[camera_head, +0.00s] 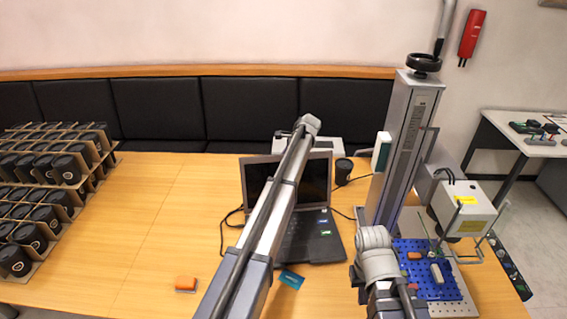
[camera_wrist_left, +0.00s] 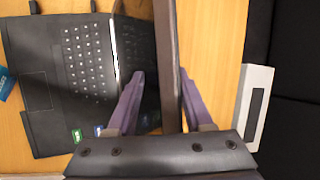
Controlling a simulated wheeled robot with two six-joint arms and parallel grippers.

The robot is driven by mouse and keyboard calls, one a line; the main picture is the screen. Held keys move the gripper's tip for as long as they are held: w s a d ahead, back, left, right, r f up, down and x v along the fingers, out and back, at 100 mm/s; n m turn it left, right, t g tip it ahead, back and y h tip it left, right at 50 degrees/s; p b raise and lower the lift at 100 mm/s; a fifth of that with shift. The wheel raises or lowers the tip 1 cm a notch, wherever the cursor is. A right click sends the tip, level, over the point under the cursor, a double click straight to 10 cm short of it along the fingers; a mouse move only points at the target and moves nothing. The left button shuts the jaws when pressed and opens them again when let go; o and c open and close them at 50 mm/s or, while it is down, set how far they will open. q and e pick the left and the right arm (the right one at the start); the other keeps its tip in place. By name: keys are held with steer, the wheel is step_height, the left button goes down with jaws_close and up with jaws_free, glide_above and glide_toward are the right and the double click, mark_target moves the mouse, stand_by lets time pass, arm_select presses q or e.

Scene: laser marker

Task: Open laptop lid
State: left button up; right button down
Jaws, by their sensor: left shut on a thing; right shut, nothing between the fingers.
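A black laptop (camera_head: 318,242) is on the wooden table, its lid (camera_head: 317,180) raised and the dark screen facing me. In the left wrist view, its keyboard base (camera_wrist_left: 50,70) is at the left and the lid (camera_wrist_left: 167,45) is seen nearly edge-on. My left gripper (camera_wrist_left: 160,80) has a finger on each side of the lid and is shut on it. In the head view my left arm crosses in front of the laptop and hides part of it. My right gripper (camera_head: 390,300) is low at the right, shut and empty; its fingertips are hard to make out.
A laser marker column (camera_head: 403,145) and a blue perforated plate (camera_head: 425,265) stand to the right. A dark cup (camera_head: 343,170) is behind the laptop. An orange block (camera_head: 186,284) and a blue card (camera_head: 291,279) lie in front. Racks of black cups (camera_head: 40,190) fill the left.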

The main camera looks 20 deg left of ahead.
arm_select(q)
steer(key=shift+s+d+r, duration=0.1)
steer(key=p+v, duration=0.7)
steer(key=shift+r, duration=0.3)
steer(key=shift+d, duration=0.1)
steer(key=s+d+f+n+h+b, duration=0.1)
steer(key=s+d, duration=0.6)
steer(key=s, duration=0.7)
steer(key=s+d+f+n+h+b, duration=0.1)
steer(key=s+d, duration=0.6)
steer(key=s, duration=0.8)
steer(key=s+d+f+n+g+h+b, duration=0.1)
steer(key=s+d+f+n, duration=0.3)
steer(key=s, duration=1.1)
steer(key=d+n+h, duration=0.1)
steer(key=d+n, duration=0.1)
steer(key=d, duration=0.1)
steer(key=shift+b, duration=0.3)
